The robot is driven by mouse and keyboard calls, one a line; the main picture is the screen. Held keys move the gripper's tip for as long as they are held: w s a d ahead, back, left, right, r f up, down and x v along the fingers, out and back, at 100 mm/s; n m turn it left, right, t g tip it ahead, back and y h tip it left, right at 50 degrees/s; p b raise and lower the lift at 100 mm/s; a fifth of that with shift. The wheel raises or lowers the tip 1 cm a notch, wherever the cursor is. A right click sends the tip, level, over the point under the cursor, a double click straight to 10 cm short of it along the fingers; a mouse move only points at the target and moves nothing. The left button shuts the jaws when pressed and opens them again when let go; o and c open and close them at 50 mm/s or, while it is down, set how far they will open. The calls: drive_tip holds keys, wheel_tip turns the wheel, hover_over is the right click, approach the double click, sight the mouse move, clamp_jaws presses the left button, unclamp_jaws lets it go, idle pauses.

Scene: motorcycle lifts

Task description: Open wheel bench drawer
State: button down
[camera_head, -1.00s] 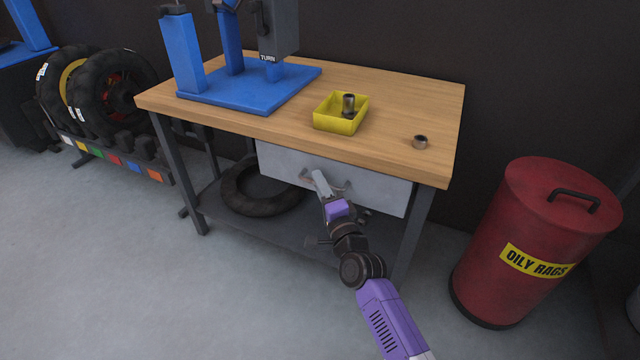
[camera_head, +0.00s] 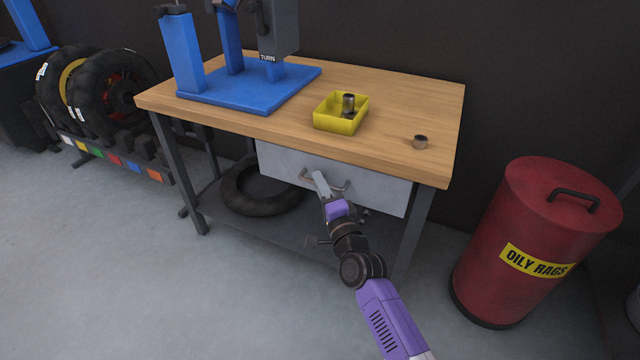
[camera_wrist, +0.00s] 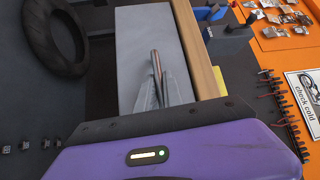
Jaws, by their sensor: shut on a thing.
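The wheel bench (camera_head: 400,95) has a wooden top and dark metal legs. Its grey drawer (camera_head: 385,188) sits under the top on the right side, its front about flush below the top's edge. The drawer's bar handle (camera_head: 342,187) is partly hidden by my gripper (camera_head: 320,178), which reaches it from the front. In the wrist view my gripper (camera_wrist: 160,85) is shut on the handle (camera_wrist: 155,62), against the grey drawer front (camera_wrist: 137,35).
On the bench top are a blue press (camera_head: 235,92), a yellow bin (camera_head: 338,122) with a metal part and a small metal bushing (camera_head: 420,142). A tire (camera_head: 250,200) lies on the lower shelf. A red rag can (camera_head: 535,235) stands at right. Floor in front is open.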

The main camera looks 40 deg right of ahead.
drive_tip(key=shift+a, duration=0.1)
idle(0.7)
drive_tip(key=s+a+p, duration=0.4)
drive_tip(key=a+p, duration=0.2)
drive_tip(key=a, duration=0.6)
drive_tip(key=s+a+p, duration=0.4)
drive_tip(key=a+p, duration=0.3)
drive_tip(key=a, duration=0.4)
drive_tip(key=shift+s+a, duration=0.35)
drive_tip(key=shift+s, duration=0.05)
drive_tip(key=shift+f, duration=0.1)
drive_tip(key=c, duration=1.8)
unclamp_jaws()
drive_tip(key=shift+o, duration=0.2)
drive_tip(key=r+v, duration=0.1)
drive_tip(key=v, duration=0.6)
drive_tip(key=shift+s+f, duration=0.35)
drive_tip(key=shift+f, duration=0.15)
drive_tip(key=shift+a, duration=0.2)
